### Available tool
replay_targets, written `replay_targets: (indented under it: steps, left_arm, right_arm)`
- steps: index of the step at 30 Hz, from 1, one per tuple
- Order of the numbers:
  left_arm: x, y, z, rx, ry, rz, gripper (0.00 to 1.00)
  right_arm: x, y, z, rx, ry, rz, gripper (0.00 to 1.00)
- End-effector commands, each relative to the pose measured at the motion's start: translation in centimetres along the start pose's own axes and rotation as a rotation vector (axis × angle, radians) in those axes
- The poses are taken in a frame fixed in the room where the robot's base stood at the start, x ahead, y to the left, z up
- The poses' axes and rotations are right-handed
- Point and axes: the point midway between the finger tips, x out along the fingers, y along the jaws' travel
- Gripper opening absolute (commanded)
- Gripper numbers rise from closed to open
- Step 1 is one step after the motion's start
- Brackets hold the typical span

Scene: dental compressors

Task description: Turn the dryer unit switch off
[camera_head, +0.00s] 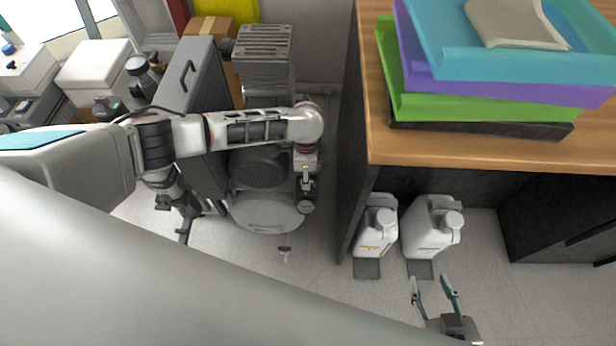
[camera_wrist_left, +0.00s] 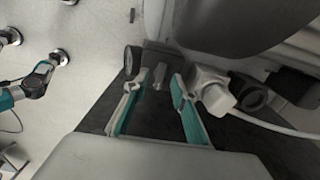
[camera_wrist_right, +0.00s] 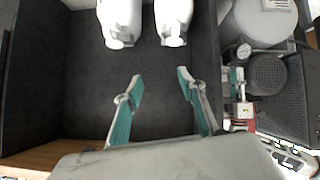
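A compressor with a pale round tank (camera_head: 268,213) and dark motor stands on the floor left of the desk. My left arm reaches over it, and its gripper (camera_head: 306,182) points down by the tank's right side, partly hidden. In the left wrist view my left gripper (camera_wrist_left: 158,82) is open. A small dark box (camera_wrist_left: 158,56) with a round black part (camera_wrist_left: 131,62) lies just beyond its fingertips; contact is unclear. I cannot make out the switch itself. My right gripper (camera_head: 435,284) is open and empty in front of the bottles; it shows in the right wrist view (camera_wrist_right: 160,82).
Two white bottles (camera_head: 376,228) (camera_head: 430,230) stand under the wooden desk (camera_head: 440,150), which carries stacked coloured trays (camera_head: 500,65). A dark desk side panel (camera_head: 356,150) stands close right of the compressor. A grey cabinet (camera_head: 200,95) with a handle is behind my left arm.

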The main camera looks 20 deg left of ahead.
Motion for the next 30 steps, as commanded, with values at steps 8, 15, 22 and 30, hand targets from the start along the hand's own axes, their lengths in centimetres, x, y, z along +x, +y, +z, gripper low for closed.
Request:
replay_targets:
  steps: [8,15,22,30]
  left_arm:
    - [1.20,-0.08,-0.08,0.001,0.001,-0.003,0.26]
    - [1.11,-0.11,-0.08,0.000,0.002,-0.003,0.08]
    - [1.14,-0.09,-0.06,0.001,0.001,-0.003,0.00]
    - [1.14,-0.06,-0.05,0.049,0.001,-0.003,0.00]
  right_arm:
    - [0.12,-0.10,-0.14,-0.001,0.005,-0.003,0.40]
    - [0.11,-0.08,-0.22,-0.001,0.006,-0.003,0.40]
    - [0.11,-0.09,-0.22,-0.001,0.006,-0.003,0.40]
    - [0.08,-0.02,-0.41,-0.002,0.009,-0.002,0.40]
